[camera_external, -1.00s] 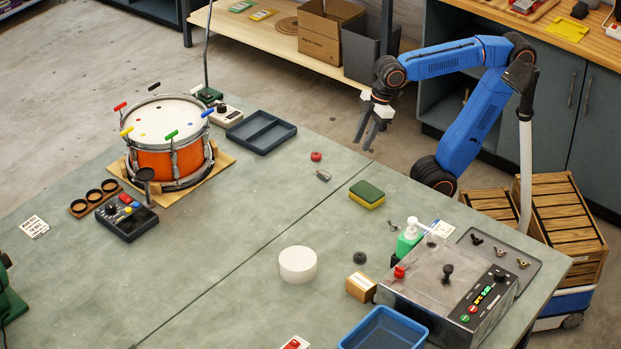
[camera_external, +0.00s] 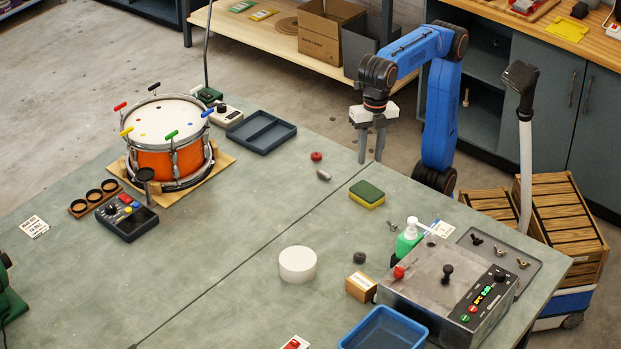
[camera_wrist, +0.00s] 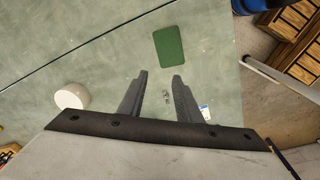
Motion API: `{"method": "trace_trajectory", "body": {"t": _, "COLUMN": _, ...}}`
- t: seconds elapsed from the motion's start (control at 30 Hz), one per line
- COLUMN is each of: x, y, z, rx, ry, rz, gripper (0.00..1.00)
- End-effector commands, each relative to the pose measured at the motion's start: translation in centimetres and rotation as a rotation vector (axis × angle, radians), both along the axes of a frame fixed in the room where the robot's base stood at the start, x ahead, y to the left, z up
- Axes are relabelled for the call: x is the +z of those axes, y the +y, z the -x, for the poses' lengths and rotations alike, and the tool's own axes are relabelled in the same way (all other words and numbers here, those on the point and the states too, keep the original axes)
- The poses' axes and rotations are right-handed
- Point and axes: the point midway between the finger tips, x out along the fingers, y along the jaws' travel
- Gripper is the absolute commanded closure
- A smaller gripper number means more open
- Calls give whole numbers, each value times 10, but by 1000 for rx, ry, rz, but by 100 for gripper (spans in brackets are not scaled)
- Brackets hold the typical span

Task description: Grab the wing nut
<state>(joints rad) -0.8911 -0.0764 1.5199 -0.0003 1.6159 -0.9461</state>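A small greyish thing (camera_wrist: 166,98) shows between the fingers, too small to identify.
A control box (camera_external: 430,290) with a lever and a green pump bottle (camera_external: 409,240) stand beside the tray. The sponge (camera_external: 367,195), a white cylinder (camera_external: 297,265) and a blue bin (camera_external: 383,332) are nearby. A drum (camera_external: 170,148) stands at left. The bench middle is mostly clear.

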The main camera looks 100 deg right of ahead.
Motion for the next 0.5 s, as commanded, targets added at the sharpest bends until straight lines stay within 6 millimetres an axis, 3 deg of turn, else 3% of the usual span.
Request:
{"method": "trace_trajectory", "body": {"t": 0.03, "x": 4, "y": 23, "z": 7, "rx": 71, "ry": 6, "rz": 12, "gripper": 69}}
{"method": "trace_trajectory", "body": {"t": 0.2, "x": 19, "y": 80, "z": 35, "rx": 287, "ry": 23, "rz": 47, "gripper": 69}}
{"method": "trace_trajectory", "body": {"t": 0.33, "x": 25, "y": 107, "z": 53, "rx": 397, "ry": 31, "rz": 64, "gripper": 69}}
{"method": "trace_trajectory", "body": {"t": 0.5, "x": 26, "y": 121, "z": 63, "rx": 456, "ry": 37, "rz": 75, "gripper": 69}}
